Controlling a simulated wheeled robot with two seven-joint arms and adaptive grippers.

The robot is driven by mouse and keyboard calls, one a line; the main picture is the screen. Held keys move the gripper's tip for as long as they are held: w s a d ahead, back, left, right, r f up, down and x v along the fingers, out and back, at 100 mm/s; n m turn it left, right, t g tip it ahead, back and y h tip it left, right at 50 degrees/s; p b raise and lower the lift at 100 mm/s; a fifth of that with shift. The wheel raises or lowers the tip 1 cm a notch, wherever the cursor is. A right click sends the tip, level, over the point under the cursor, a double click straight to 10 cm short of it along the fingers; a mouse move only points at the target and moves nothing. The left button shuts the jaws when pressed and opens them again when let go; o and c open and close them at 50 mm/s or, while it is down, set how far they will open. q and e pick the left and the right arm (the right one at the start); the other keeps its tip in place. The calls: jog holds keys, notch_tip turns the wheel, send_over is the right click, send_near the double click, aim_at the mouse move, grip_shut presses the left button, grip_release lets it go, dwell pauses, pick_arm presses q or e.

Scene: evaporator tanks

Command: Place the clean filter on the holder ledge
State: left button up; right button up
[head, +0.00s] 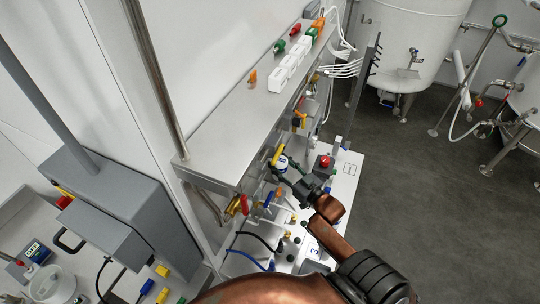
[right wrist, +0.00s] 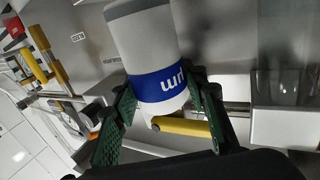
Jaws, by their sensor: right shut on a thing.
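A white and grey cylindrical filter (right wrist: 150,50) with a blue lettered band sits between the green fingers of my right gripper (right wrist: 165,108), which is shut on it. In the head view the filter (head: 281,164) is small, below the long grey shelf and close to its front edge, with my right gripper (head: 288,173) just beside it. My right arm comes in from the bottom. I cannot make out which surface is the holder ledge, nor whether the filter touches anything beneath it. My left gripper is not in view.
The shelf (head: 225,140) carries white blocks (head: 289,66) and coloured fittings. Yellow and red valve handles (head: 244,204) crowd the space under it. A red button box (head: 323,163) stands right of the gripper. A grey cabinet (head: 125,205) is at left; open floor (head: 420,200) lies right.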

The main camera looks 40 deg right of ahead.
jog(key=shift+w+r, duration=0.1)
jog(key=shift+w, duration=0.95)
jog(key=w+p, duration=0.1)
jog(key=w, duration=0.3)
jog(key=shift+s+f+p, duration=0.15)
jog(key=shift+f+p, duration=0.25)
jog(key=shift+f, duration=0.25)
jog(key=shift+c, duration=0.6)
jog(key=shift+f, duration=0.15)
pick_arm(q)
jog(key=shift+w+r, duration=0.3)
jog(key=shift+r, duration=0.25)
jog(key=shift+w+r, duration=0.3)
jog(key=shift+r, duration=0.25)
pick_arm(e)
jog(key=shift+s, duration=0.1)
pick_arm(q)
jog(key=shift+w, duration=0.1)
pick_arm(e)
jog(key=o, duration=1.1)
jog(key=shift+f, duration=0.2)
jog(key=shift+c, duration=0.2)
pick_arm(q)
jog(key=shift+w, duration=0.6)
pick_arm(e)
jog(key=o, duration=0.4)
